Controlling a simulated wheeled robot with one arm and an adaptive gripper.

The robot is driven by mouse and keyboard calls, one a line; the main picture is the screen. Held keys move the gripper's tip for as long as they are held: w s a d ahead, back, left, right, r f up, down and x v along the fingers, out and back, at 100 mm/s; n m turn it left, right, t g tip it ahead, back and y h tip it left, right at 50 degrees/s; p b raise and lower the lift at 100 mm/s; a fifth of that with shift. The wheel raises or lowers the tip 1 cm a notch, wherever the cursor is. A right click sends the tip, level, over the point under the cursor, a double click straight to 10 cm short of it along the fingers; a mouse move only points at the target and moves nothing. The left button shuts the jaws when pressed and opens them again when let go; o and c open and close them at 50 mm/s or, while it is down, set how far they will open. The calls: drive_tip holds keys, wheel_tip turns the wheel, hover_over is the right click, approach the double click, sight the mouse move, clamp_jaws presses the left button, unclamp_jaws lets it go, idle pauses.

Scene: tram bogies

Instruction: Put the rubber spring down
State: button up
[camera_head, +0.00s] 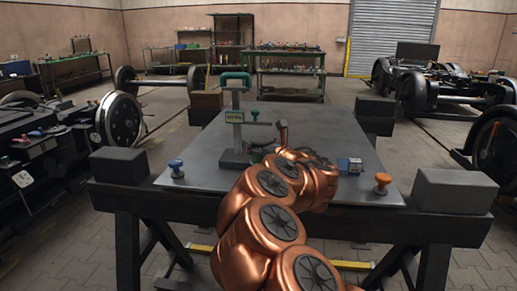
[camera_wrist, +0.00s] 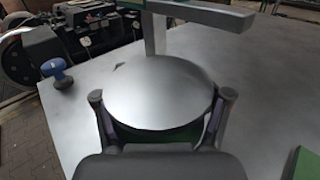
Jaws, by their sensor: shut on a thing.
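In the wrist view my gripper (camera_wrist: 162,98) has one finger on each side of a smooth grey domed piece with a green underside. I take this piece to be the rubber spring (camera_wrist: 165,75), and the gripper is shut on it. It is over the grey metal tabletop (camera_wrist: 265,85), in front of the grey post of a stand. I cannot tell whether it touches the tabletop. In the head view my copper arm reaches over the table (camera_head: 330,135) towards the stand and hides most of the gripper and the spring.
The green and grey stand (camera_head: 236,120) rises from the table's left half. A blue knobbed piece (camera_head: 177,168) is front left, an orange one (camera_head: 382,183) front right, a small blue and grey block (camera_head: 350,165) near it. The tabletop's back right is clear.

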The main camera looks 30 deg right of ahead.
drive_tip(key=shift+w+d+f, duration=0.2)
drive_tip(key=shift+w+d, duration=1.55)
drive_tip(key=shift+w, duration=0.3)
drive_tip(key=shift+f+b, duration=0.4)
drive_tip(key=shift+f, duration=1.35)
drive_tip(key=shift+f, duration=0.2)
drive_tip(key=o, duration=1.8)
drive_tip(key=shift+o, duration=0.2)
drive_tip(key=shift+r, duration=0.1)
drive_tip(key=shift+r, duration=0.15)
drive_tip(key=s, duration=0.4)
drive_tip(key=s+d, duration=0.1)
drive_tip(key=s, duration=0.7)
drive_tip(key=shift+d+p, duration=0.15)
drive_tip(key=shift+p, duration=0.2)
drive_tip(key=shift+w, duration=0.1)
